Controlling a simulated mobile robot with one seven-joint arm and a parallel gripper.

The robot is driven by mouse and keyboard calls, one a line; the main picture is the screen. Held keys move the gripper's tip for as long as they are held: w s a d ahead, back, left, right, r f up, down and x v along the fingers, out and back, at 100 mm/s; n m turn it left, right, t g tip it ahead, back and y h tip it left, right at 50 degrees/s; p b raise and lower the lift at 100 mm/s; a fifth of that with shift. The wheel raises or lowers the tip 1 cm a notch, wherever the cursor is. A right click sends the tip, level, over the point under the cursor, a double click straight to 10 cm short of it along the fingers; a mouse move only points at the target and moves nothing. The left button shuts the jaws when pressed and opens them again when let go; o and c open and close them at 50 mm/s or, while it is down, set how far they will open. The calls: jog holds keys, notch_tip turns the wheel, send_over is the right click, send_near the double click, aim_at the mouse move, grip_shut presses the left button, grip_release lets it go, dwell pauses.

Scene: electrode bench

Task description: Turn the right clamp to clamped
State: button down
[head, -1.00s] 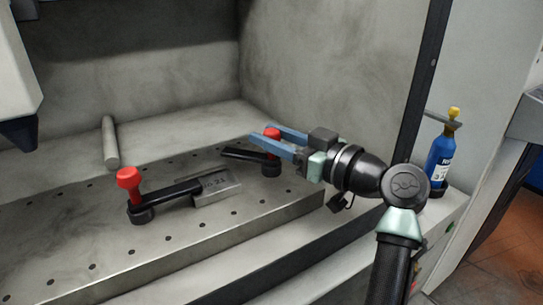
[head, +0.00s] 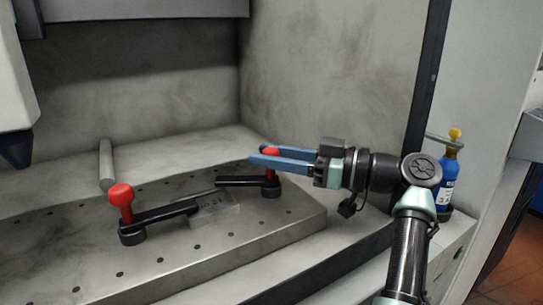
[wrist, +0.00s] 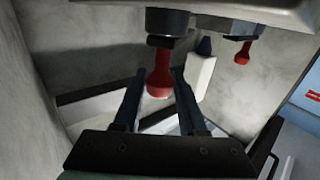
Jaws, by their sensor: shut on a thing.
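The right clamp (head: 245,181) has a black arm, a round black base and an upright red knob. Its arm points left toward the engraved metal block (head: 222,208); I cannot tell whether its tip is over the block. My gripper (head: 259,155) has its blue fingers on either side of the red knob and is shut on it. In the wrist view, which is upside down, the red knob (wrist: 160,82) shows between the fingertips (wrist: 158,72). The left clamp (head: 165,216), with its own red knob (head: 121,193), has its arm reaching onto the block's left end.
The clamps and block sit on a grey plate with holes (head: 190,250). A grey cylinder (head: 106,164) lies behind the plate at left. Grey walls enclose the back and right. A blue bottle (head: 447,180) stands outside, at right.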

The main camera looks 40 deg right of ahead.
jog(key=c, duration=0.5)
grip_release()
jog(key=v, duration=1.2)
jog(key=shift+s+d+p, duration=0.2)
jog(key=shift+s+p, duration=0.1)
jog(key=shift+s, duration=0.05)
